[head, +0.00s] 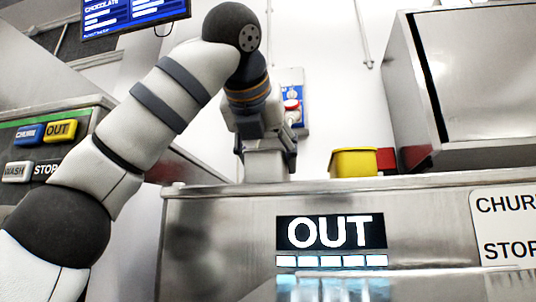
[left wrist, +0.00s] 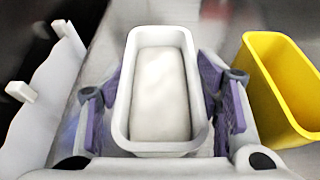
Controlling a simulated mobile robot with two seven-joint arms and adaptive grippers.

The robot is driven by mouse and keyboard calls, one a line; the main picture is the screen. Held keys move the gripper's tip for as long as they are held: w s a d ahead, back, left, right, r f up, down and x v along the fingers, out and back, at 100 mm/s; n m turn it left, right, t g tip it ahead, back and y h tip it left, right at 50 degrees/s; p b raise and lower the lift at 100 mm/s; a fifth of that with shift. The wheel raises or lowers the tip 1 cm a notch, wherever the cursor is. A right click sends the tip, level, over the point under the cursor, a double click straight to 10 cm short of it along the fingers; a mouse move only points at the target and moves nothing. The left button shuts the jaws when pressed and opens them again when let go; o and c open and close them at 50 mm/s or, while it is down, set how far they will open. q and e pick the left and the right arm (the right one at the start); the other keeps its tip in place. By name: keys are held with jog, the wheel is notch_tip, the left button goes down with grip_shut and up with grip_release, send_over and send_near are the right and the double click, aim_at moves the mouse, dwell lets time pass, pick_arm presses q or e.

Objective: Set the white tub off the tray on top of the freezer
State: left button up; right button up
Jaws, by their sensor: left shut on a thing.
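The white tub (left wrist: 160,92) is rectangular, with pale content inside. In the left wrist view it sits between the purple finger pads of my left gripper (left wrist: 160,108), which is shut on it from both sides. In the head view my left gripper (head: 265,148) points down at the back left of the top of the freezer (head: 310,187), with the pale tub (head: 266,165) between its fingers. The freezer's front edge hides the tub's base, so I cannot tell whether it touches the top. I cannot make out the tray. My right gripper is out of view.
A yellow tub (head: 354,162) stands to the right of the white tub, with a gap between them; it also shows in the left wrist view (left wrist: 262,85). A red tub (head: 386,158) is beside it. A steel cabinet (head: 480,75) stands at the right.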

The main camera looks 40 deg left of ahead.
pick_arm(q)
jog(key=shift+f, duration=0.35)
jog(key=o, duration=1.6)
jog(key=shift+c, duration=0.2)
jog(key=v, duration=0.7)
jog(key=shift+s+d, duration=0.1)
jog(key=shift+s, duration=0.2)
